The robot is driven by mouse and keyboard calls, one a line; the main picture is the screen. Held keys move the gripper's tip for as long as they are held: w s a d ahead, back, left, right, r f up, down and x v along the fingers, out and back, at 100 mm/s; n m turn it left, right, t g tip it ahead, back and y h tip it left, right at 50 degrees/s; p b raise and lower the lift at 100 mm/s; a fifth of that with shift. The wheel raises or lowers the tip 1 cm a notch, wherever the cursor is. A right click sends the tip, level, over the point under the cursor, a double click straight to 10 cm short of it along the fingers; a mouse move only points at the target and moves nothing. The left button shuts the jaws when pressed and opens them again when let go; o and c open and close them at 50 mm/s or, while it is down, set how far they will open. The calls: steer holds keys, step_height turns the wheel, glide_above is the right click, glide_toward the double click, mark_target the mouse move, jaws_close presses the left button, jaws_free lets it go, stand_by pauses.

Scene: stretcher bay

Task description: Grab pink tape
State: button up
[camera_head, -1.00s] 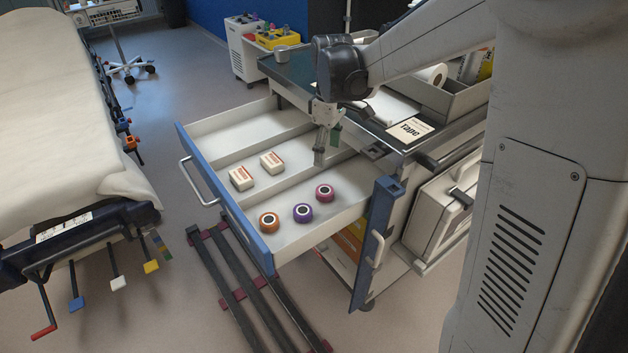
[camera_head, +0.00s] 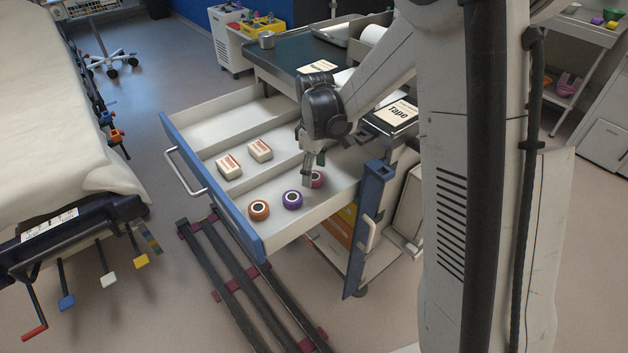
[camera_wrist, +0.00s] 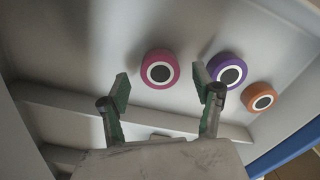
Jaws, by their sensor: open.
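The pink tape (camera_head: 317,179) lies in the near compartment of the open drawer, partly hidden behind my gripper (camera_head: 308,180) in the head view. In the wrist view the pink tape (camera_wrist: 159,70) lies ahead of and between the fingertips. My gripper (camera_wrist: 161,88) is open and empty there, its two green-padded fingers spread. In the wrist view the purple tape (camera_wrist: 228,69) is just beyond the right fingertip, and the orange tape (camera_wrist: 259,97) is farther right. The purple tape (camera_head: 292,199) and orange tape (camera_head: 258,210) are left of the pink one in the head view.
The drawer (camera_head: 226,208) has dividers and a blue front. Two small boxes (camera_head: 229,166) (camera_head: 260,150) lie in the middle compartment. A blue-edged door (camera_head: 371,225) stands open at the drawer's right. Dark floor rails (camera_head: 240,275) run below. A Tape-labelled box (camera_head: 397,113) sits on the cart top.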

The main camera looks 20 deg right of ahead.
step_height(320, 180, down, 2)
steer(key=shift+f, duration=0.1)
steer(key=c, duration=1)
steer(key=shift+r, duration=0.2)
